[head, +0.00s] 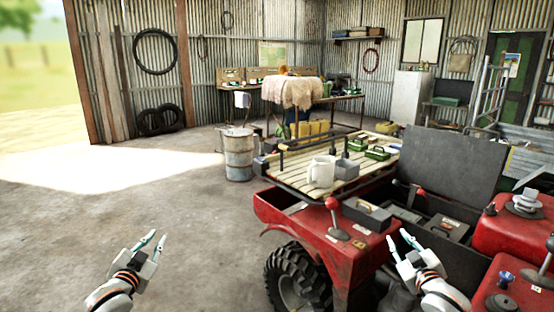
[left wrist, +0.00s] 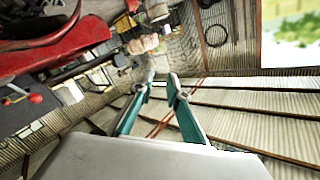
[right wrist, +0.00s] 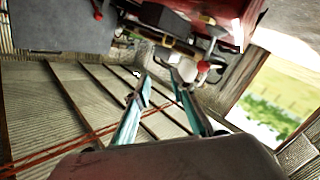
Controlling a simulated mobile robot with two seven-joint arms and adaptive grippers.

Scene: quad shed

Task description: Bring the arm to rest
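My left gripper (head: 154,237) is raised over the bare concrete floor at the lower left of the head view. Its two teal fingers stand apart with nothing between them, as the left wrist view (left wrist: 161,77) also shows. My right gripper (head: 399,238) is in front of the red quad bike (head: 345,262), at the lower right. Its fingers are also apart and empty in the right wrist view (right wrist: 160,80). Neither gripper appears to touch anything, though the right one's exact distance from the quad is hard to tell.
A slatted rack (head: 290,178) on the quad carries a white mug (head: 321,171), a grey container (head: 347,168) and green items (head: 377,153). A grey box (head: 366,214) and a red-knobbed lever (head: 337,232) are near my right gripper. A metal drum (head: 238,155) stands behind. The left floor is clear.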

